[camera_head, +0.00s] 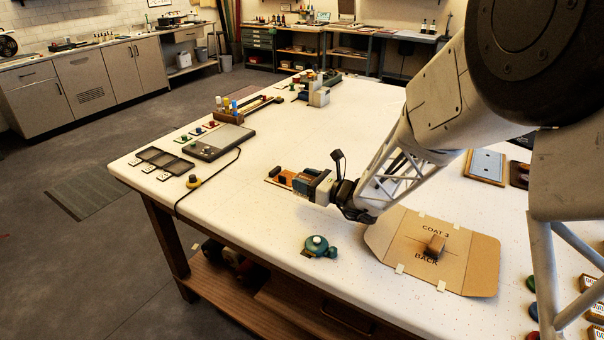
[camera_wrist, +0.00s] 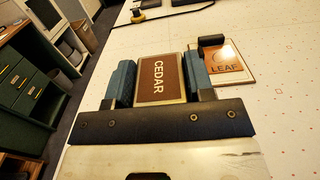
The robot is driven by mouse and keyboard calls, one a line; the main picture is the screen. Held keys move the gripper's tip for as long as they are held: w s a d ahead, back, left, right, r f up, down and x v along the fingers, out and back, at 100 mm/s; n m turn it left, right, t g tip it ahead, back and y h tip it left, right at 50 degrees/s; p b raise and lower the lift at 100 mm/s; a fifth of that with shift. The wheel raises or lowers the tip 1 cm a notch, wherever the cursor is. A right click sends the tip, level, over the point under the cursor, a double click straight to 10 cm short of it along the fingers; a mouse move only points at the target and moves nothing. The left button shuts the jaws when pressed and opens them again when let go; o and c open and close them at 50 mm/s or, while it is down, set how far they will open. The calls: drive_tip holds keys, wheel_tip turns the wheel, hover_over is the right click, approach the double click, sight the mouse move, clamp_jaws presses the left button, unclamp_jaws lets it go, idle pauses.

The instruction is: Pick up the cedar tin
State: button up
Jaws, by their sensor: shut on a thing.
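The cedar tin (camera_wrist: 161,80) is a flat box with a brown top lettered "CEDAR" and a pale rim. In the wrist view it sits between the two teal fingers of my gripper (camera_wrist: 160,70), which is shut on its sides. In the head view my gripper (camera_head: 311,185) is low over the middle of the white table (camera_head: 352,110). There the tin is mostly hidden by the fingers, and I cannot tell whether it touches the table.
A board lettered "LEAF" (camera_wrist: 226,64) with a dark block lies close beside my gripper. A teal round device (camera_head: 318,247) stands near the front edge. A cardboard pattern (camera_head: 471,262) marked "COAT 3 BACK" lies to the right. A dark scale-like device (camera_head: 213,141) lies to the left.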

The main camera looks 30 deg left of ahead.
drive_tip(key=shift+s+d+r, duration=0.1)
drive_tip(key=shift+s+d, duration=0.8)
drive_tip(key=shift+w+a+r, duration=0.1)
drive_tip(key=shift+a+r, duration=0.05)
drive_tip(key=shift+a, duration=1.25)
drive_tip(key=shift+w+a, duration=0.1)
hover_over(288, 178)
drive_tip(key=shift+w+a+f, duration=0.1)
drive_tip(key=shift+w+f, duration=0.05)
drive_tip(key=shift+f, duration=0.6)
drive_tip(key=shift+f, duration=1.75)
